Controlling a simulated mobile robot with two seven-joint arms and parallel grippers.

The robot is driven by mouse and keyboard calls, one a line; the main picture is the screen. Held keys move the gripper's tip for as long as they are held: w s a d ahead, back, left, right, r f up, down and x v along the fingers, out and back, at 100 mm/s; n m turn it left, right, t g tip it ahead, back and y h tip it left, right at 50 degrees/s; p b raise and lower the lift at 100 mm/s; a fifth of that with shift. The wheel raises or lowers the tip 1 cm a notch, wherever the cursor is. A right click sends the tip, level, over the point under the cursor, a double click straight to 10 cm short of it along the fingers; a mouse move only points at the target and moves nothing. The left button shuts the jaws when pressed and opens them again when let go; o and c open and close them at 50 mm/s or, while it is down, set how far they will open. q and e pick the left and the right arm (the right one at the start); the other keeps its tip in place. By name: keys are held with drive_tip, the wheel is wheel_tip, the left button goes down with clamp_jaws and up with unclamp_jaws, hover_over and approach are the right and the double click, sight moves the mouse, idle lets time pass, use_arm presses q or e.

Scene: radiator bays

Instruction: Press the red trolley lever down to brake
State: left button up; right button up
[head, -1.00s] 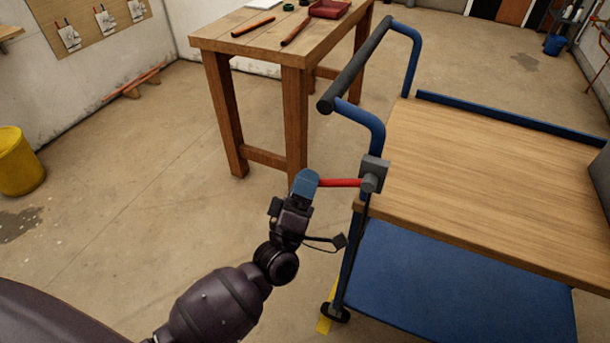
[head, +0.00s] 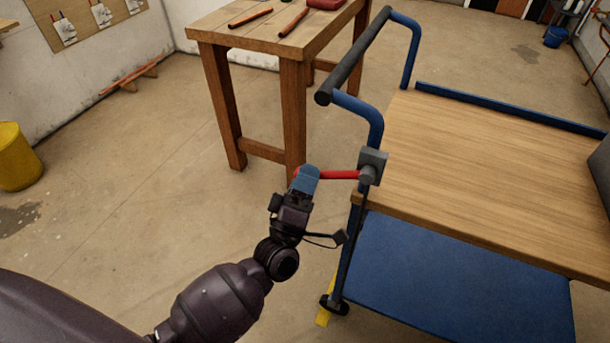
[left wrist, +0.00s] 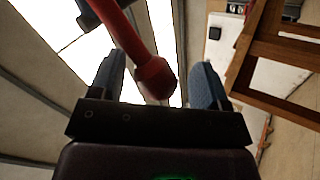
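The red lever (head: 340,174) sticks out to the left, roughly level, from a grey block (head: 371,167) on the near left corner post of the blue trolley (head: 440,280). My left gripper (head: 306,178) is at the lever's free end, its blue fingers pointing up. In the left wrist view the lever's rounded red end (left wrist: 154,78) sits between the two fingers, with a gap showing on each side. The gripper is open; contact with the lever cannot be told. My right gripper is not in view.
The trolley has a wooden top (head: 480,170) and a dark-gripped push handle (head: 352,58) above the lever. A wooden workbench (head: 245,30) stands behind. A yellow bin (head: 15,158) is at the far left.

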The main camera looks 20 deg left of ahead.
use_arm(q)
drive_tip(key=v, duration=1)
drive_tip(key=shift+s+f, duration=0.25)
drive_tip(key=shift+s, duration=0.1)
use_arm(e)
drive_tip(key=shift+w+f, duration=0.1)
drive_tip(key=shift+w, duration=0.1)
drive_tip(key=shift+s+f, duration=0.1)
